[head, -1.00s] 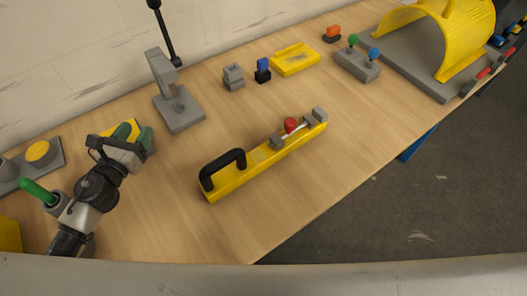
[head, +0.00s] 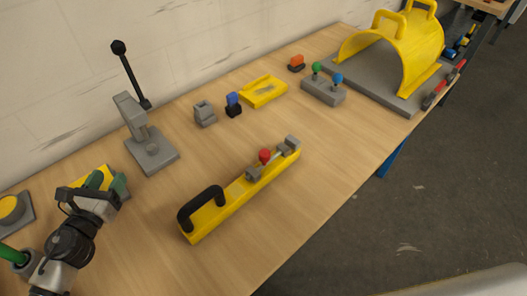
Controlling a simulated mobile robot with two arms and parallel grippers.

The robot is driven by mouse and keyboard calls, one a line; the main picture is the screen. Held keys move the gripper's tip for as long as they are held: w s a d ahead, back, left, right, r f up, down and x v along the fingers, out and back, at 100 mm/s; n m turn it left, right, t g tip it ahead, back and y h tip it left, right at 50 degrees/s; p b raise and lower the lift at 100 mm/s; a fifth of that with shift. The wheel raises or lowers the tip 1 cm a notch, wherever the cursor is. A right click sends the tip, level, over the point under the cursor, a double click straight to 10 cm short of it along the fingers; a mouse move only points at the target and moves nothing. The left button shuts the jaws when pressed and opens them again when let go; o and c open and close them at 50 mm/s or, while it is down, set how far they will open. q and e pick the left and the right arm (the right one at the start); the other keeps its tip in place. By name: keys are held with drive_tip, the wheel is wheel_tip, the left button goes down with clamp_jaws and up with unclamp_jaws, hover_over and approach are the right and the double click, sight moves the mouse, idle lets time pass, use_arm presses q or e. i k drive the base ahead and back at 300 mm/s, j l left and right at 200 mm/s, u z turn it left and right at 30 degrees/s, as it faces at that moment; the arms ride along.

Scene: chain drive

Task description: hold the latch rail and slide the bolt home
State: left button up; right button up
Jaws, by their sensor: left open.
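The yellow latch rail (head: 233,199) lies slanted on the wooden table in the middle of the head view. A black handle (head: 200,205) stands at its near left end. The bolt is a thin metal rod (head: 273,157) with a red knob (head: 264,155), lying between grey blocks at the rail's far right end. How far the rod reaches into the end block (head: 292,143) is too small to tell. My left gripper (head: 106,183) is open at the left, over the table and well apart from the rail. My right gripper is not in view.
A grey press with a black lever (head: 150,150) stands behind my left gripper. A grey block (head: 204,113), a blue switch (head: 233,103) and a yellow tray (head: 264,99) line the back. A yellow arched guard (head: 403,50) stands far right. Table is clear around the rail.

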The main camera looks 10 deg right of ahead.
sight(265, 157)
drive_tip(key=l+u, duration=0.75)
drive_tip(key=l, duration=0.2)
drive_tip(key=k+l+u, duration=0.15)
drive_tip(key=l+u, duration=0.25)
drive_tip(key=l, duration=0.1)
